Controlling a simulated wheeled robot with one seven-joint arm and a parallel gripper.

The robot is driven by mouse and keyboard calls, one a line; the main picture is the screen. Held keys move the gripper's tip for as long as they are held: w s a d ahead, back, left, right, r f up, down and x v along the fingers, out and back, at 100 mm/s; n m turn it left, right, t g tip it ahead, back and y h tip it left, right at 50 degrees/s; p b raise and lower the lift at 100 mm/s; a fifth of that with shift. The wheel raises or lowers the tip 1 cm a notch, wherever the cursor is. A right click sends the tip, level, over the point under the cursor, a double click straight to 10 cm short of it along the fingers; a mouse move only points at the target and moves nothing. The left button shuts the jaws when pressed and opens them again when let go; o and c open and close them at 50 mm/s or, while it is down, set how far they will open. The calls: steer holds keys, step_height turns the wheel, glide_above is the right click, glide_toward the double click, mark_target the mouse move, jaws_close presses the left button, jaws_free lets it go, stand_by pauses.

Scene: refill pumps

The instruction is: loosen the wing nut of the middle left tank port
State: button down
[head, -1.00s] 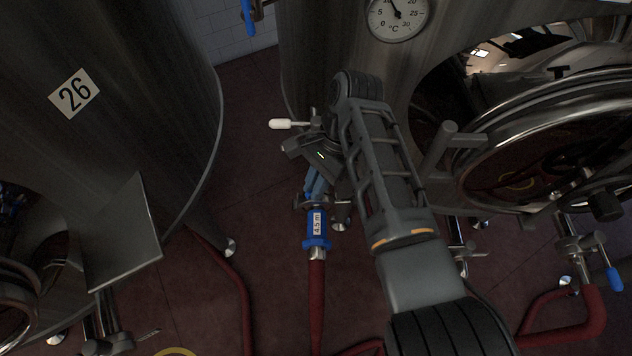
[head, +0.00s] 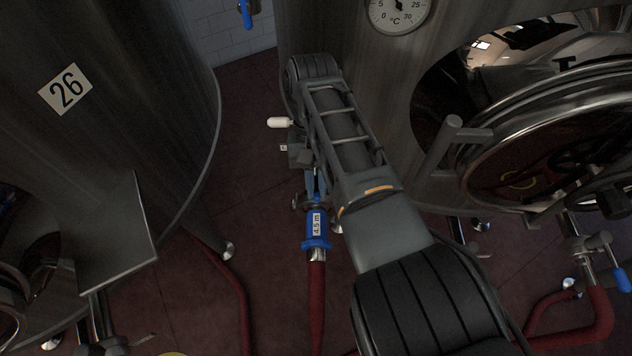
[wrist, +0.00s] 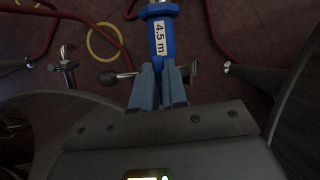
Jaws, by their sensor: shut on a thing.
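My gripper (wrist: 160,88) has blue fingers, shut at the metal end of the blue hose coupling marked 4.5 m (wrist: 161,38). The wing nut between the fingertips is hidden by them. A small metal piece of the clamp (wrist: 193,71) sticks out beside the fingers in the wrist view. In the head view the blue coupling (head: 317,228) hangs below my fingers (head: 314,185), with a red hose leading down from it. The clamp's metal (head: 299,203) shows just left of the fingertips. My forearm covers the tank port behind.
A white-tipped valve handle (head: 280,122) stands left of my wrist. Tank 26 (head: 130,80) curves close on the left. A round open hatch (head: 560,130) and a blue-handled valve (head: 615,280) are on the right. Red hoses (head: 235,280) lie on the floor.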

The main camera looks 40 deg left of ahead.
steer(key=n, duration=0.2)
steer(key=n+t+h, duration=0.1)
steer(key=n, duration=0.1)
steer(key=shift+r+n+t+p, duration=0.1)
steer(key=shift+n+t+p, duration=0.2)
steer(key=shift+n, duration=0.1)
steer(key=n, duration=0.2)
steer(key=n+t+p, duration=0.1)
steer(key=n, duration=0.1)
steer(key=shift+t+h, duration=0.3)
steer(key=n+t, duration=0.1)
steer(key=n, duration=0.3)
steer(key=shift+w+p, duration=0.1)
steer(key=shift+p, duration=0.25)
steer(key=n+t, duration=0.2)
steer(key=n, duration=0.2)
steer(key=shift+y, duration=0.4)
steer(key=shift+n, duration=0.3)
steer(key=c, duration=1.2)
jaws_free()
steer(key=shift+o, duration=0.2)
steer(key=b+v, duration=0.1)
steer(key=v, duration=0.6)
steer(key=shift+r, duration=0.3)
